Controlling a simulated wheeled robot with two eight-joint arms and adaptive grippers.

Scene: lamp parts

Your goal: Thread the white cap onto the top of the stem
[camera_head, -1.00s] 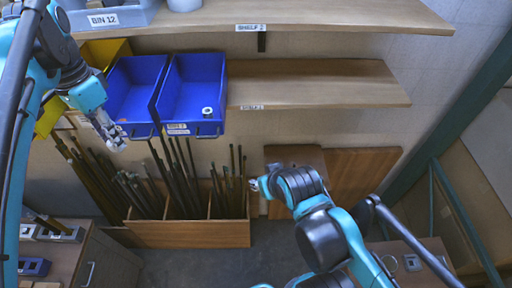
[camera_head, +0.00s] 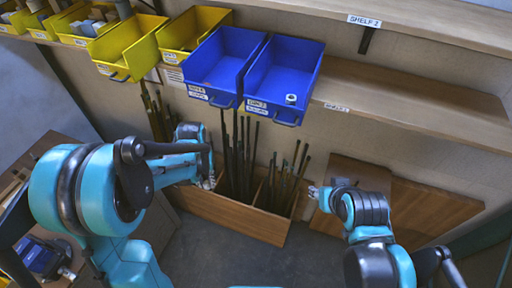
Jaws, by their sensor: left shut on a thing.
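My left gripper (camera_head: 208,182) is at the left end of the wooden rack, just left of the upright dark rods. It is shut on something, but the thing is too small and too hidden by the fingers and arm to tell. A small white ring-like piece (camera_head: 291,99) lies in the right blue bin (camera_head: 270,78); I cannot tell if it is the white cap. Several dark rods (camera_head: 236,150), stem-like, stand in the wooden rack (camera_head: 262,225). My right gripper (camera_head: 318,192) is right of the rods, in front of a brown board; its fingers are too small to read.
A wooden shelf (camera_head: 425,100) extends right. A brown board (camera_head: 432,203) leans at the wall. A bench (camera_head: 50,155) with parts stands at left.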

